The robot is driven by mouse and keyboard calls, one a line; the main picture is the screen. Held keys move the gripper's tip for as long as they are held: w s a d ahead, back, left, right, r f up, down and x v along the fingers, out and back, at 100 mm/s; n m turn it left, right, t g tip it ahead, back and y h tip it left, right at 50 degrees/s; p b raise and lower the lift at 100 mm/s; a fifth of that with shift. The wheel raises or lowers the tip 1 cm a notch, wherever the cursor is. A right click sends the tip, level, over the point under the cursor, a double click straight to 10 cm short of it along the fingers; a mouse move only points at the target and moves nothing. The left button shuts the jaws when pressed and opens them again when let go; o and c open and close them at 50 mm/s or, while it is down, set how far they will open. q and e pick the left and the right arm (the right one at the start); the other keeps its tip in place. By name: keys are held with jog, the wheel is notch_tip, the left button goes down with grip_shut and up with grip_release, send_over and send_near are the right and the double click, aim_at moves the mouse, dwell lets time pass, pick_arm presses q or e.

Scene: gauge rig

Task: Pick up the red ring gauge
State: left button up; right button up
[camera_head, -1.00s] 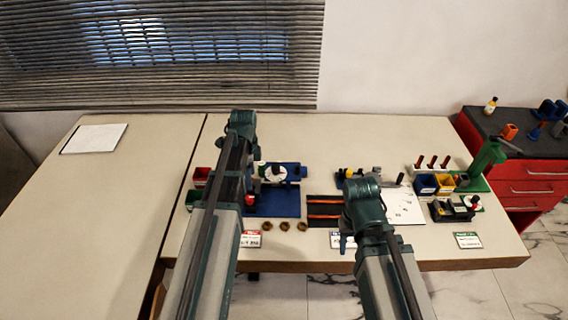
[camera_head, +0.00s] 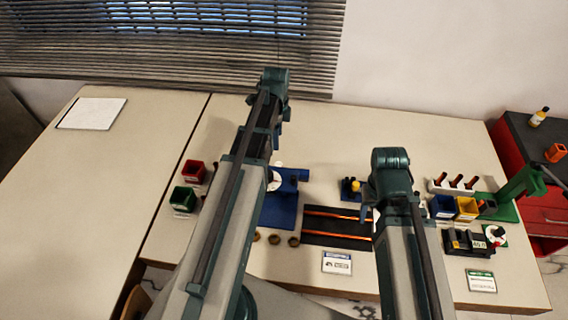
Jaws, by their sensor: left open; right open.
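No part is clearly a red ring gauge. Three brownish rings lie in a row near the table's front edge, the rightmost (camera_head: 294,241) clear of the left arm and the leftmost partly at its edge. A small red part (camera_head: 497,231) sits on a white round piece at the right; its shape is too small to tell. My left gripper (camera_head: 279,138) is open, mostly hidden behind its arm, above the back of the blue fixture (camera_head: 283,210). My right gripper (camera_head: 366,213) is open, largely hidden by its wrist, near the right end of the black striped mat (camera_head: 336,228).
Red (camera_head: 193,172) and green (camera_head: 183,199) bins stand left of the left arm. Blue (camera_head: 442,206) and yellow (camera_head: 467,208) bins, a rack of plugs (camera_head: 452,186) and a green stand (camera_head: 515,188) are at the right. The back of the table is clear.

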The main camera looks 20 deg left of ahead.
pick_arm(q)
jog(key=shift+s, duration=0.1)
pick_arm(e)
jog(key=shift+s+f, duration=0.1)
jog(key=shift+s, duration=0.05)
pick_arm(q)
jog(key=b, duration=0.9)
send_over(279, 164)
jog(key=f, duration=0.8)
jog(key=shift+w+a+f, duration=0.2)
jog(key=shift+a+f, duration=0.05)
jog(key=shift+f, duration=0.05)
pick_arm(e)
notch_tip(279, 164, down, 8)
jog(key=shift+f, duration=0.2)
jog(key=shift+f, duration=0.1)
pick_arm(q)
jog(key=f+b, duration=0.5)
jog(key=shift+s+d+f, duration=0.15)
jog(key=shift+s+d, duration=0.05)
jog(key=shift+s, duration=0.05)
pick_arm(e)
notch_tip(279, 164, down, 5)
jog(key=shift+f, duration=0.1)
pick_arm(q)
grip_shut()
